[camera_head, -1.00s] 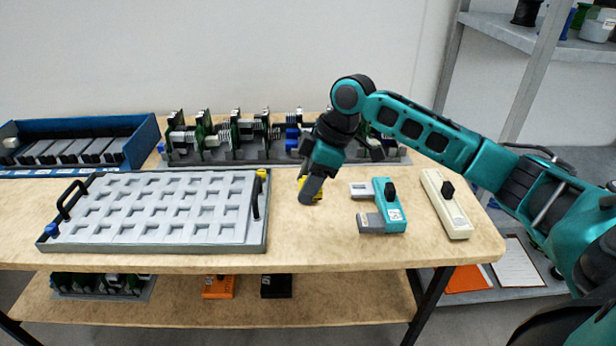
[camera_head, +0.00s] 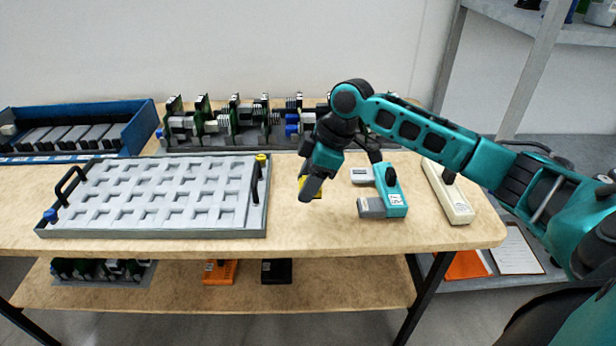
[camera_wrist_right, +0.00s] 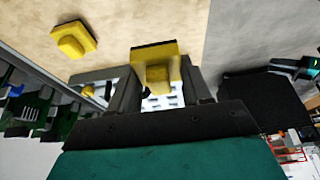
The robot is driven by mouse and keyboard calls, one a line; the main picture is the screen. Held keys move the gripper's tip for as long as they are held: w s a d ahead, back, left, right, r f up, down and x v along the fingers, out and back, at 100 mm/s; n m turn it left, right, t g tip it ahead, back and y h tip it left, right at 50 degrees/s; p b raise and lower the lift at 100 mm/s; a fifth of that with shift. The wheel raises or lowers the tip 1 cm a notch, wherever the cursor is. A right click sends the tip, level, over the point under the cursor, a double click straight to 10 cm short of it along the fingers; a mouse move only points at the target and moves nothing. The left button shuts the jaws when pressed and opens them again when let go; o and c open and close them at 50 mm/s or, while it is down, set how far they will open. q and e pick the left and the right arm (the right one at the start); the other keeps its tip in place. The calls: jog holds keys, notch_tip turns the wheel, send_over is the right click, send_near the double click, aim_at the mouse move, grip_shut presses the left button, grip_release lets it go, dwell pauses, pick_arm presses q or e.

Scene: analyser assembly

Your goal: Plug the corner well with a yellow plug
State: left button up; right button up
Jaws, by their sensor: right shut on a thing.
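My right gripper (camera_head: 309,190) is over the table, just right of the grey tray. In the right wrist view (camera_wrist_right: 155,85) it is shut on a yellow plug (camera_wrist_right: 158,68) with a dark edge. A second yellow plug (camera_wrist_right: 73,40) lies loose on the table there. In the head view, yellow shows around the fingertips; I cannot tell which plug it is. The tray (camera_head: 150,233) has rows of square wells. A yellow plug (camera_head: 261,158) sits at its far right corner and a blue one (camera_head: 50,215) at its near left corner. My left gripper is not in view.
A teal device (camera_head: 390,190) and a cream device (camera_head: 448,192) stand right of the gripper. A rack of circuit boards (camera_head: 240,125) and a blue bin (camera_head: 138,130) line the back. Black handles (camera_head: 255,183) rise at the tray's ends. Bare table lies in front of the gripper.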

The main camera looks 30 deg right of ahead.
aim_at(301, 220)
jog(key=shift+f+b, duration=0.45)
jog(key=shift+f, duration=1.35)
jog(key=shift+f+b, duration=0.7)
jog(key=shift+f, duration=1.4)
jog(key=o, duration=1.3)
